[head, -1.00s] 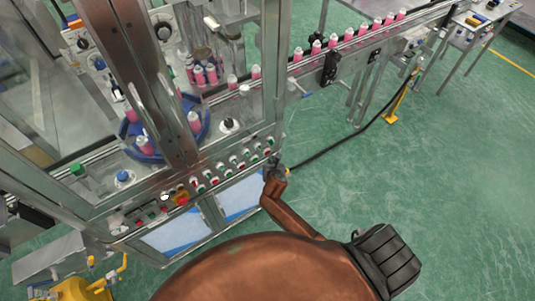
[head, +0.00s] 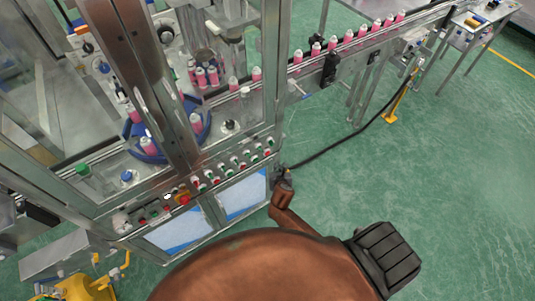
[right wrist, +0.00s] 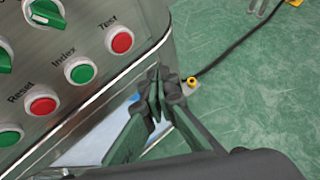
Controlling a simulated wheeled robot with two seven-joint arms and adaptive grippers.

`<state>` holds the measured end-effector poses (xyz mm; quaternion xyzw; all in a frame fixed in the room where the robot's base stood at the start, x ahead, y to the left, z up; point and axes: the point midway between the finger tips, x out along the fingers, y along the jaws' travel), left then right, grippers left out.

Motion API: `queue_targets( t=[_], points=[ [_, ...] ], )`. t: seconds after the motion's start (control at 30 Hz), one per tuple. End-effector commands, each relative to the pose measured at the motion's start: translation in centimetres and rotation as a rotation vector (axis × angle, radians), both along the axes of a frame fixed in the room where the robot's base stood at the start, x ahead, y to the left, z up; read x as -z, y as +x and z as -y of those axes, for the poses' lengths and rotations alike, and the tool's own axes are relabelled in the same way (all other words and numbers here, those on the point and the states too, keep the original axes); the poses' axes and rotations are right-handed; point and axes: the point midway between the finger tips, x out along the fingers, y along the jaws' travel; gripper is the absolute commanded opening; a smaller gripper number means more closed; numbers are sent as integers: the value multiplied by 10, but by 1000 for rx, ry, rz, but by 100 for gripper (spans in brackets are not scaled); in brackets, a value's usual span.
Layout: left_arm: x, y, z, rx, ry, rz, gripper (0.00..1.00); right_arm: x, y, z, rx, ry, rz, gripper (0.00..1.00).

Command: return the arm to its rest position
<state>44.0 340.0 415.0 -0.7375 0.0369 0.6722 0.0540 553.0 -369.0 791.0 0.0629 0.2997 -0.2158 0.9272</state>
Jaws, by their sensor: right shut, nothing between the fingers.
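My right arm (head: 290,219) reaches up from the bottom of the head view. Its gripper (head: 285,173) is small there, just right of the lower corner of the crimping machine's front. In the right wrist view the gripper's fingers (right wrist: 158,92) are shut with nothing between them. They are in front of the panel's edge and the green floor, and I see no touch with a button. My left gripper is not in view.
The machine's control panel (head: 217,177) has several red and green buttons, including a red Test button (right wrist: 121,42). A black cable (head: 345,140) crosses the floor. Green floor (head: 455,170) to the right is open.

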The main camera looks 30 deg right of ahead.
Motion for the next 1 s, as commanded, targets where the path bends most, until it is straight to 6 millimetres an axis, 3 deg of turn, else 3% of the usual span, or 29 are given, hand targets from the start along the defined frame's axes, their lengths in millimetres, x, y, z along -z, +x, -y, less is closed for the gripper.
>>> queue_targets(
  t=[0.3,0.37,0.43,0.57,0.67,0.8,1.0],
  points=[
    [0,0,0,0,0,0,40,2,-1,0,4,7,-1,0],
    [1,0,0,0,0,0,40,12,-5,0,19,32,-5,0],
    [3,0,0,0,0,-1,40,34,-15,1,57,95,-14,0],
    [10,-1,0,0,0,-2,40,102,-53,1,209,305,-38,0],
    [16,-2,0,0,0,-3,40,163,-95,1,385,502,-55,0],
    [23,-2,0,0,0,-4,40,240,-164,-3,677,755,-69,0],
    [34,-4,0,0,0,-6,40,331,-280,-9,1179,1050,-46,0]
  ],
)
